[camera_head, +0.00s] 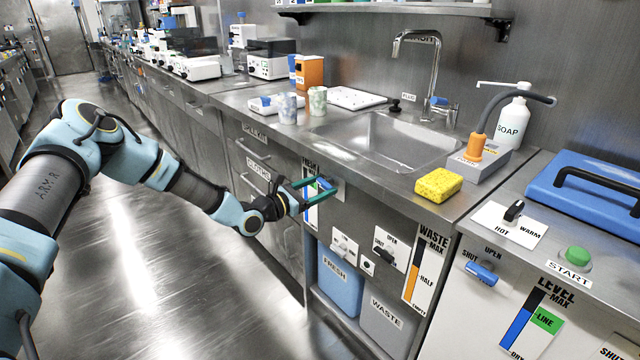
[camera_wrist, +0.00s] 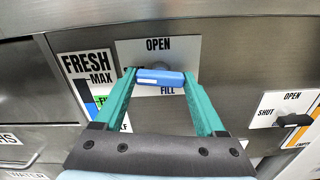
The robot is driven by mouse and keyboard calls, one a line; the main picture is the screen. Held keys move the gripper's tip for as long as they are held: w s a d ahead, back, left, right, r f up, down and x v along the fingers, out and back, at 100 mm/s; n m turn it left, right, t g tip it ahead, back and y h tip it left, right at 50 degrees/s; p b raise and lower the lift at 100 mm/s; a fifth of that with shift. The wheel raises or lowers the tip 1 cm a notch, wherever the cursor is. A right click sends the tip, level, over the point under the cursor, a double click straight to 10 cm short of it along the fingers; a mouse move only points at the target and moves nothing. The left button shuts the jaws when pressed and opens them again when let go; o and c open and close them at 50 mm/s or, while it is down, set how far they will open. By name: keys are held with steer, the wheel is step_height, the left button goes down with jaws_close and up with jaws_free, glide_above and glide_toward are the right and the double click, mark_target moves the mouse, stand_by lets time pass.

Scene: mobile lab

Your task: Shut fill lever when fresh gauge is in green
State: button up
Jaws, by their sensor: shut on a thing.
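My gripper (camera_wrist: 160,74) is shut on the blue fill lever (camera_wrist: 162,80), with one green finger at each end of its handle. The handle lies level across a plate (camera_wrist: 185,52) marked OPEN above and FILL below. In the head view my gripper (camera_head: 322,190) reaches the cabinet front below the sink, and the lever is mostly hidden. The fresh gauge (camera_wrist: 86,66) is left of the lever, marked FRESH and MAX. Blue and green show on it, but my left finger hides much of its scale, so the level cannot be read for certain.
Right of the gauge are another OPEN/SHUT lever plate (camera_head: 391,248) and the waste gauge (camera_head: 425,265). Below stand the blue FRESH tank (camera_head: 340,283) and grey WASTE tank (camera_head: 385,325). The sink (camera_head: 385,140) and yellow sponge (camera_head: 438,185) are above. The floor at left is clear.

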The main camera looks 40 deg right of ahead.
steer(key=shift+n+p, duration=0.3)
steer(key=shift+n, duration=0.7)
steer(key=o, duration=1.3)
steer(key=a, duration=1)
steer(key=shift+w+a, duration=0.3)
steer(key=shift+a, duration=0.1)
